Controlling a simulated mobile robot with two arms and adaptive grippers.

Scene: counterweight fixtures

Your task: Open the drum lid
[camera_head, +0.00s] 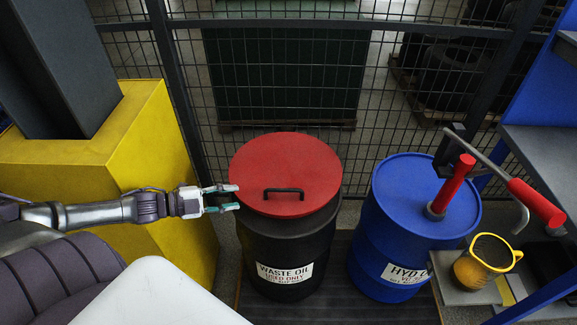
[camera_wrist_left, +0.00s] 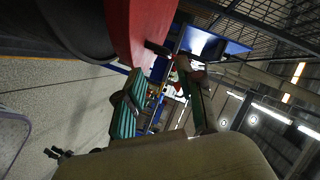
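The waste oil drum (camera_head: 290,245) is black with a white label and stands upright in the middle of the head view. Its round red lid (camera_head: 285,155) lies flat on top, closed, with a dark bar handle (camera_head: 284,191) across it. My left gripper (camera_head: 237,197) is open and empty at the lid's left edge, to the left of the handle. I cannot tell whether it touches the lid. In the left wrist view, the red lid (camera_wrist_left: 138,28) shows above the spread teal fingers of my left gripper (camera_wrist_left: 160,78). My right gripper is not in view.
A blue drum (camera_head: 400,225) with a red-handled pump (camera_head: 453,183) stands to the right. A yellow jug (camera_head: 483,262) sits beside it on a small shelf. A yellow block (camera_head: 165,130) stands at the left. A mesh fence (camera_head: 300,60) runs behind the drums.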

